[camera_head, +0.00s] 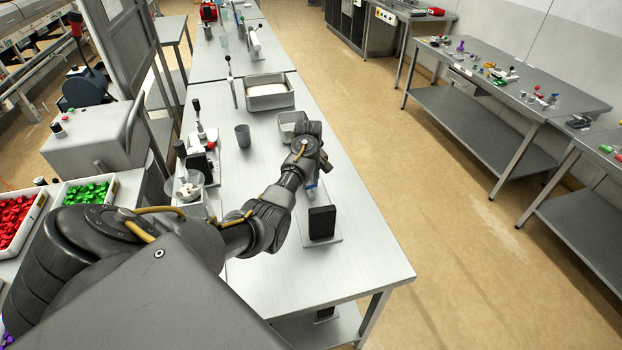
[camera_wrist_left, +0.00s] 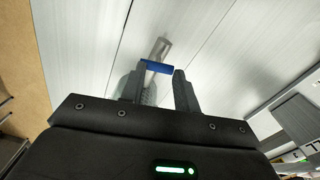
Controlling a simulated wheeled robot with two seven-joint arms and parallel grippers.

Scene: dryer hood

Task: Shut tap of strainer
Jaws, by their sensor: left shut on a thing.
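My left gripper (camera_head: 322,168) reaches down over the steel table, and its own wrist and hand hide much of what it holds. In the left wrist view, the fingertips (camera_wrist_left: 160,70) are closed on a blue tap handle (camera_wrist_left: 157,67), which lies crosswise between them. A grey metal piece (camera_wrist_left: 161,48) rises beyond the handle. A grey perforated part, seemingly of the strainer (camera_wrist_left: 150,96), shows between the fingers. In the head view, only a small bit of blue (camera_head: 312,187) shows below the gripper. My right gripper is not in view.
A black upright block on a plate (camera_head: 322,222) stands close in front of the gripper. A clear container (camera_head: 287,128) sits just behind it. The table's front right is clear.

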